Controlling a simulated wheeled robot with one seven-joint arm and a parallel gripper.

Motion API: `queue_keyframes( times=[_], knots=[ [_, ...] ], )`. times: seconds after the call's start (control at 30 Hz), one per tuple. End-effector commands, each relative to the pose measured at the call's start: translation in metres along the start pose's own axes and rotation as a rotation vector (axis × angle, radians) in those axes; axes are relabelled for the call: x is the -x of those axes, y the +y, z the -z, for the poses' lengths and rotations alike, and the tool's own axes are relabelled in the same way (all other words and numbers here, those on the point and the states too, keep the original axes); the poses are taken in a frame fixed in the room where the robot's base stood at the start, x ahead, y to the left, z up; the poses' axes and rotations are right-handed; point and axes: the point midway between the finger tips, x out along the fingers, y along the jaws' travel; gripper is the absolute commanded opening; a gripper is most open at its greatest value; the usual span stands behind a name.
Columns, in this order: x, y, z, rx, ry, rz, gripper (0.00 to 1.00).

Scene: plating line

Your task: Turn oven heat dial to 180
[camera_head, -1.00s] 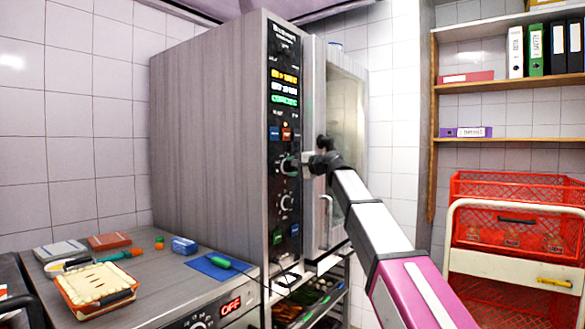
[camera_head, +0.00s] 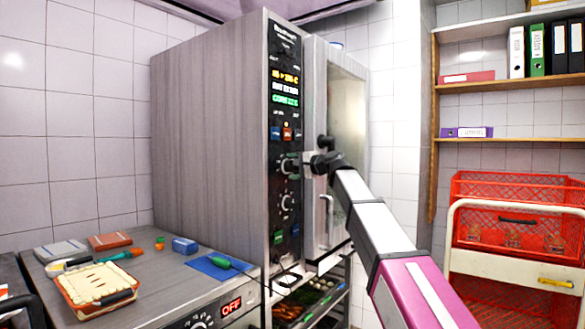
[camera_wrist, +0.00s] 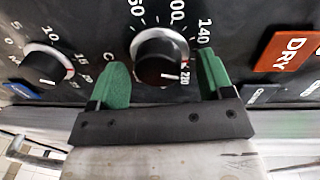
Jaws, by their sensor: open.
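The oven (camera_head: 205,140) is a tall brushed-metal unit with a black control panel. The heat dial (camera_wrist: 160,50) is a black knob with silver edging, ringed by white numbers including 140 and 220. Its white mark points down in the wrist view, near the 220. My gripper (camera_wrist: 162,72) is open, its green fingertips on either side of the dial; I cannot tell whether they touch it. In the head view the dial (camera_head: 285,166) is partly hidden by my gripper (camera_head: 298,163).
A second dial (camera_wrist: 47,66) is left of the heat dial in the wrist view, and an orange DRY button (camera_wrist: 289,48) is to its right. The oven door (camera_head: 340,120) has a handle (camera_head: 326,220). A counter (camera_head: 165,285) with food and tools stands at left, a red-crate cart (camera_head: 515,195) at right.

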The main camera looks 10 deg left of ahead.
Motion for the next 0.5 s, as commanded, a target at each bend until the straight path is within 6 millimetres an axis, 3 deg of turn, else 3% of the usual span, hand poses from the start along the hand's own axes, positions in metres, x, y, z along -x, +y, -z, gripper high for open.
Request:
queue_keyframes(
  times=[0.5],
  knots=[
    [0.087,0.001,-0.001,0.000,0.000,0.001,0.73]
  ],
)
